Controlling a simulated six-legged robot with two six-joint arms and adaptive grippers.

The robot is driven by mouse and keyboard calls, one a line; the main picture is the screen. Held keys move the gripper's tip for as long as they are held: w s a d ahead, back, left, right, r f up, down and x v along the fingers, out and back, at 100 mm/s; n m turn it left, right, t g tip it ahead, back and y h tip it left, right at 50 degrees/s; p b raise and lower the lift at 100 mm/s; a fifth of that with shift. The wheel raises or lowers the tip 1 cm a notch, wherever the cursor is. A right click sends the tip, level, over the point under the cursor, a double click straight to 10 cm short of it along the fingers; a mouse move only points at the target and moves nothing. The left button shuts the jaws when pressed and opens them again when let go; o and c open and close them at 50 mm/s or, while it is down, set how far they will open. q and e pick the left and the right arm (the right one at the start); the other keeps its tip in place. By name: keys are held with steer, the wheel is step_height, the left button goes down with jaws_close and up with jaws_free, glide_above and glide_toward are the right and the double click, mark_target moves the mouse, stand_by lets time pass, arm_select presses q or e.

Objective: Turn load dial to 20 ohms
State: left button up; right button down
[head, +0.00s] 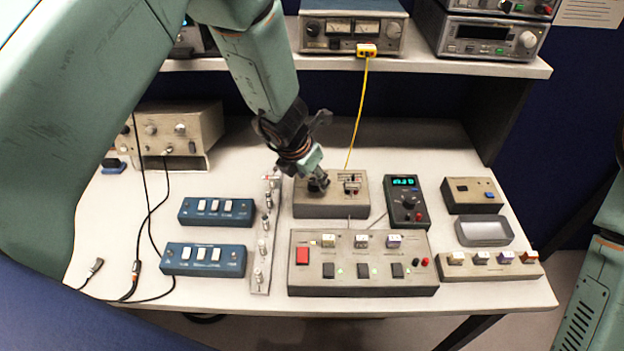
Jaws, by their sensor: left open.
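My left gripper (314,173) is open and reaches down over the left part of a beige box (330,209) in the middle of the bench. A dark knob (318,185) on this box sits right at the fingertips and is partly hidden by them. I cannot tell whether the fingers touch it. Its pointer and scale are too small to read, so I cannot tell its setting. A dark handheld unit (420,214) with a lit green display and a black round knob stands to the right. My right gripper is out of view.
A beige panel (362,288) with a red switch stands in front. Blue switch boxes (204,259) and a metal strip (262,235) are to the left. A yellow cable (356,125) hangs from the shelf (440,66) behind my gripper. Small boxes fill the right side.

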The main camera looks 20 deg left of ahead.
arm_select(q)
steer(key=shift+w+f, duration=0.15)
steer(key=shift+f, duration=0.25)
steer(key=shift+d, duration=0.15)
steer(key=shift+d, duration=0.1)
steer(key=c, duration=0.4)
jaws_close()
